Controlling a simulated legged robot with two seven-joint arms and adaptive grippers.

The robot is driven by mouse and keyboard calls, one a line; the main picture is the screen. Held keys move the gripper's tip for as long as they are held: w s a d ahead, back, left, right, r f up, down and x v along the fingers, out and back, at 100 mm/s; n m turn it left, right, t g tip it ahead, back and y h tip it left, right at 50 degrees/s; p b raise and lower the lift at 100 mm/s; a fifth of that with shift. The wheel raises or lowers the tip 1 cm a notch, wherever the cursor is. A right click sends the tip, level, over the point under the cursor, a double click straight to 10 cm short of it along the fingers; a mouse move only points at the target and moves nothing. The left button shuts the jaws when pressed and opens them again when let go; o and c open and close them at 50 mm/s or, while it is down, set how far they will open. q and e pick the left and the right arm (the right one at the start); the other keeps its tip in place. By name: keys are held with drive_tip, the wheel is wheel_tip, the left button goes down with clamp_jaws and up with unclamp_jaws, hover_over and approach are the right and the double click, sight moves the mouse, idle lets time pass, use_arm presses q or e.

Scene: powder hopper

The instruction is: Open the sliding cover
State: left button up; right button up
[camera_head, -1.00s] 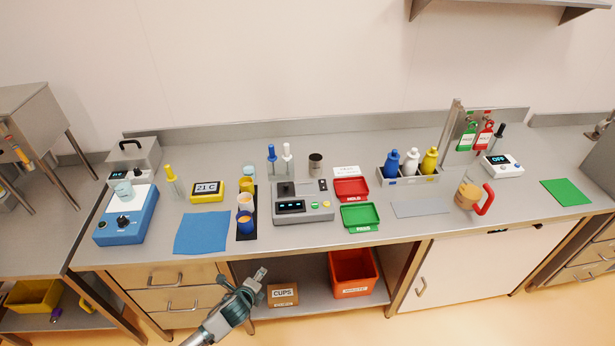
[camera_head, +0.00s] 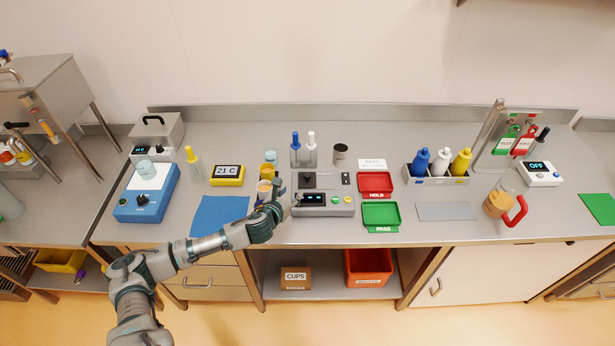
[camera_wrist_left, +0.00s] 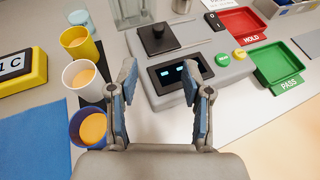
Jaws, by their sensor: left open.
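A grey device (camera_head: 338,207) with two lit displays stands on the bench. It also shows in the left wrist view (camera_wrist_left: 222,68). A dark square plate with a small raised knob, which looks like the sliding cover (camera_head: 322,181), lies on its top. In the left wrist view the cover (camera_wrist_left: 174,42) lies flat, just beyond the fingers. My left gripper (camera_head: 287,193) is open and empty at the device's front left corner. In the left wrist view its fingers (camera_wrist_left: 161,78) stand apart, in front of the displays and cover. My right gripper is not in view.
Several cups of powder, including a white cup (camera_wrist_left: 82,76) and a blue cup (camera_wrist_left: 90,126), stand close left of the gripper. A red tray (camera_head: 376,194) and green tray (camera_head: 381,225) lie right of the device.

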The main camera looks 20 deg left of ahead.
sight(307, 176)
use_arm(q)
drive_tip(key=x, duration=1.4)
drive_tip(key=shift+b, duration=0.35)
drive_tip(key=shift+a, duration=0.1)
drive_tip(key=shift+a, duration=0.1)
drive_tip(key=c, duration=0.4)
clamp_jaws()
